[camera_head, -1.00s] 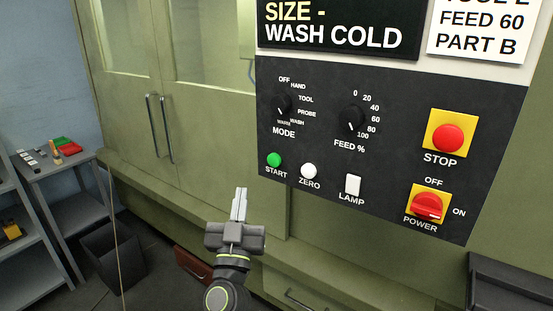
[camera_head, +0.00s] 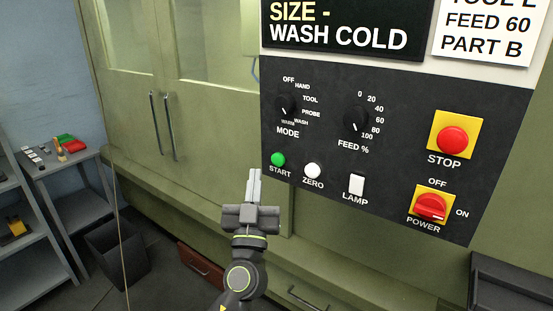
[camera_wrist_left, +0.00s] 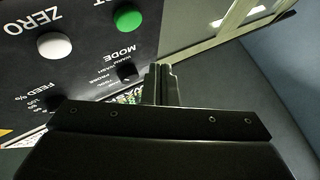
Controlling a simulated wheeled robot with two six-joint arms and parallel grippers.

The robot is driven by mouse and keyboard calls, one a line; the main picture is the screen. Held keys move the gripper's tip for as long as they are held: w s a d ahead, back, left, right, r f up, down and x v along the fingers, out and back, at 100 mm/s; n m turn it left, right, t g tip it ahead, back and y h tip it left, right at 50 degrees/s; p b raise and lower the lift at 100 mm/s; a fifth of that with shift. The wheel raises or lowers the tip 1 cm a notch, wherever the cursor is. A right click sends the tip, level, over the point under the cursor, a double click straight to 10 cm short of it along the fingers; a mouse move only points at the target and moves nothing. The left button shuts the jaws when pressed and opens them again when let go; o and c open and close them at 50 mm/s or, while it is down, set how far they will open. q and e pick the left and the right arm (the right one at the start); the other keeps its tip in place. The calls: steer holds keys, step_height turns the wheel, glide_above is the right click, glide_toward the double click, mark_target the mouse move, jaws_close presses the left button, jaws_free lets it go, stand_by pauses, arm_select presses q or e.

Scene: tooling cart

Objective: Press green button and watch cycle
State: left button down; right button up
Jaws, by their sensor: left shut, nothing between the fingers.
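The green START button (camera_head: 278,159) is a round cap at the lower left of the black control panel (camera_head: 400,110). It also shows in the left wrist view (camera_wrist_left: 127,18), near the top, with the white ZERO button (camera_wrist_left: 54,45) beside it. My left gripper (camera_head: 254,172) is shut and empty, its fingertips pointing up just left of and slightly below the green button in the head view. In the wrist view its fingers (camera_wrist_left: 158,75) appear below and to the right of the button, with a gap showing in the picture. My right gripper is out of view.
The panel also has the white ZERO button (camera_head: 312,170), a LAMP switch (camera_head: 357,184), two knobs, a red STOP button (camera_head: 452,140) and a red POWER switch (camera_head: 431,207). Green machine doors (camera_head: 190,110) stand behind. A grey shelf (camera_head: 60,165) and dark bin (camera_head: 117,255) are at left.

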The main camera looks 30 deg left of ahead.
mark_target(273, 155)
arm_select(q)
steer(key=shift+w+d+b, duration=0.15)
steer(key=shift+w+b, duration=0.55)
steer(key=shift+w, duration=1.6)
steer(key=shift+w+b, duration=0.45)
steer(key=shift+w+d+b, duration=0.1)
steer(key=shift+w+b, duration=0.35)
steer(key=shift+b, duration=0.15)
stand_by(1.0)
steer(key=shift+s, duration=0.15)
stand_by(0.5)
steer(key=shift+s+f, duration=0.1)
steer(key=shift+s, duration=0.5)
